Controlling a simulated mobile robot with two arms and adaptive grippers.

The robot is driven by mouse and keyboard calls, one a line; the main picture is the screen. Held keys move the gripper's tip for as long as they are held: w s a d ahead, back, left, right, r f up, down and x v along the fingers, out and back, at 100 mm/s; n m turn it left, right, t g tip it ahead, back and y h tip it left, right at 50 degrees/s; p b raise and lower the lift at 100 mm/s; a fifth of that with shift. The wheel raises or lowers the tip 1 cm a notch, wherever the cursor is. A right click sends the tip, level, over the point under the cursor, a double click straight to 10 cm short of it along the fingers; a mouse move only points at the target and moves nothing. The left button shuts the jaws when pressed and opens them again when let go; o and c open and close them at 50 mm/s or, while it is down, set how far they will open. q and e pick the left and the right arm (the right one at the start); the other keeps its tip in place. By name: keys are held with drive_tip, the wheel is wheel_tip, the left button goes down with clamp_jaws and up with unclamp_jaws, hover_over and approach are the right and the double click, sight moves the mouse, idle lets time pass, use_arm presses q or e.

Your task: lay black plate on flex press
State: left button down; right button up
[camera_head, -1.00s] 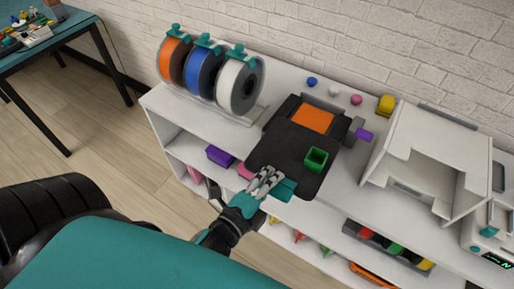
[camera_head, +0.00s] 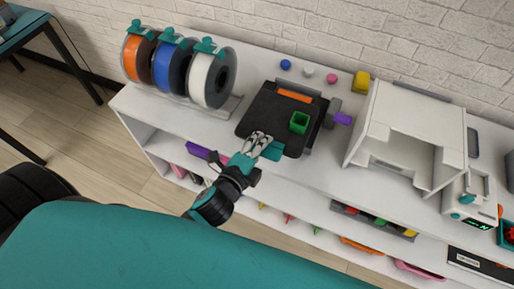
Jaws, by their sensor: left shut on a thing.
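The black plate (camera_head: 265,118) carries a small green open box (camera_head: 299,122) on its right half. My left gripper (camera_head: 262,143) is shut on the near edge of the plate, beside a teal tab (camera_head: 272,151). The plate lies over the dark flex press on the white shelf top. Most of the press is hidden under it; a strip of its orange pad (camera_head: 293,96) shows beyond the far edge. I cannot tell whether the plate touches the press. My right gripper is not in view.
Orange, blue and white spools (camera_head: 209,78) stand left of the press. A purple knob (camera_head: 342,119) sticks out on its right, near a white open-fronted housing (camera_head: 408,130). Small coloured balls (camera_head: 332,78) and a yellow block (camera_head: 361,82) lie behind.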

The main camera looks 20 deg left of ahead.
sight(275, 118)
use_arm(q)
drive_tip(key=shift+w+r, duration=0.1)
drive_tip(key=shift+w, duration=1.1)
drive_tip(key=shift+r+x, duration=0.2)
drive_tip(key=shift+x, duration=0.7)
drive_tip(key=shift+w, duration=0.75)
drive_tip(key=shift+r+x, duration=0.2)
drive_tip(key=shift+x, duration=0.75)
drive_tip(key=shift+w+a+f+b, duration=0.1)
drive_tip(key=shift+w+f+b, duration=0.05)
drive_tip(key=shift+f+b, duration=0.65)
drive_tip(key=shift+w+f+b, duration=0.1)
drive_tip(key=shift+f+b, duration=0.45)
drive_tip(key=shift+f, duration=0.5)
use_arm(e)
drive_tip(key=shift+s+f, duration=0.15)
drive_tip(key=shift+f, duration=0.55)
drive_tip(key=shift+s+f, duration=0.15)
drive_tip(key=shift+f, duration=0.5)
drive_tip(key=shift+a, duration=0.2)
